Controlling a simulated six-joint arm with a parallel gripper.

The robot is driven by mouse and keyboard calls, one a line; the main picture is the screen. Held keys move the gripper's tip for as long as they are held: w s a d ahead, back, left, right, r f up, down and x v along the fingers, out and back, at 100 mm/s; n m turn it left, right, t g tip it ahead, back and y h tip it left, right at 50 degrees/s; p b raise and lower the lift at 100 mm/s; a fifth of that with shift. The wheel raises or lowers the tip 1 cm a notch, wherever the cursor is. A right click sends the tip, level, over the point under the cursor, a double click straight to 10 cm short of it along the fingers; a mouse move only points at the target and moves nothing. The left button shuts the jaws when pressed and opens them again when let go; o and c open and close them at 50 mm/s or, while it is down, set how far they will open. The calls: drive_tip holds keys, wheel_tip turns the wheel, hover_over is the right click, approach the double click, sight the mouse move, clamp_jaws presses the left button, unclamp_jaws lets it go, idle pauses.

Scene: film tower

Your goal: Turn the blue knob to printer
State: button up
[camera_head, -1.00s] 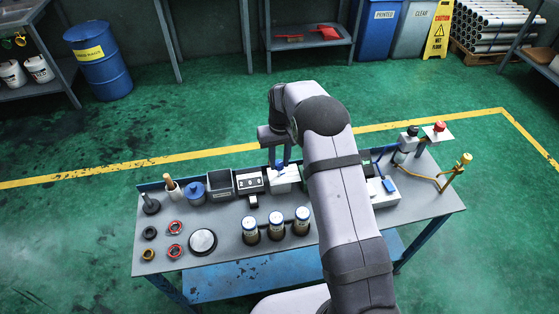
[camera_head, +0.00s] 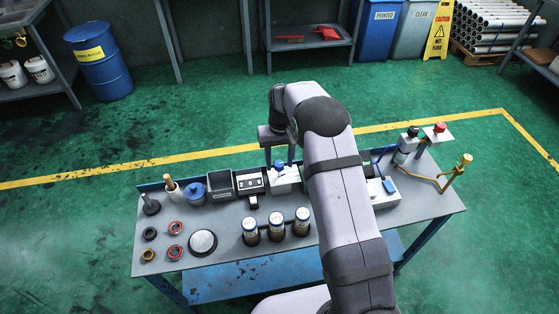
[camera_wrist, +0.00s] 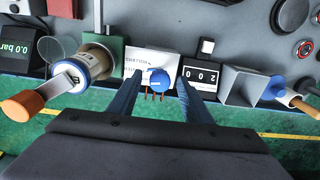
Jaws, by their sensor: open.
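The blue knob (camera_head: 280,166) sits on a white box (camera_head: 284,185) at the back of the bench. In the wrist view the knob (camera_wrist: 159,78) shows a light mark and the white box (camera_wrist: 149,58) carries dark lettering, upside down and too small to read surely. I cannot tell which label the knob points to. My gripper (camera_wrist: 161,84) is open, with one finger on each side of the knob and visible gaps between. In the head view my gripper (camera_head: 278,152) is just behind and above the knob. Small orange prongs show by the knob.
A counter box (camera_wrist: 200,76) and a grey bin (camera_wrist: 240,84) stand on one side of the white box. A cylinder with an orange-tipped handle (camera_wrist: 78,75) stands on the other. Several upright canisters (camera_head: 275,228) stand in front on the bench (camera_head: 225,262).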

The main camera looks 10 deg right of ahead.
sight(280, 164)
wheel_tip(280, 164, up, 7)
drive_tip(key=shift+d+r+b, duration=0.1)
drive_tip(key=shift+b, duration=0.95)
drive_tip(key=shift+r, duration=0.1)
drive_tip(key=shift+s+r, duration=0.15)
drive_tip(key=shift+s, duration=0.15)
drive_tip(key=s+d, duration=0.1)
drive_tip(key=s, duration=2.9)
wheel_tip(280, 164, down, 42)
drive_tip(key=b, duration=4.2)
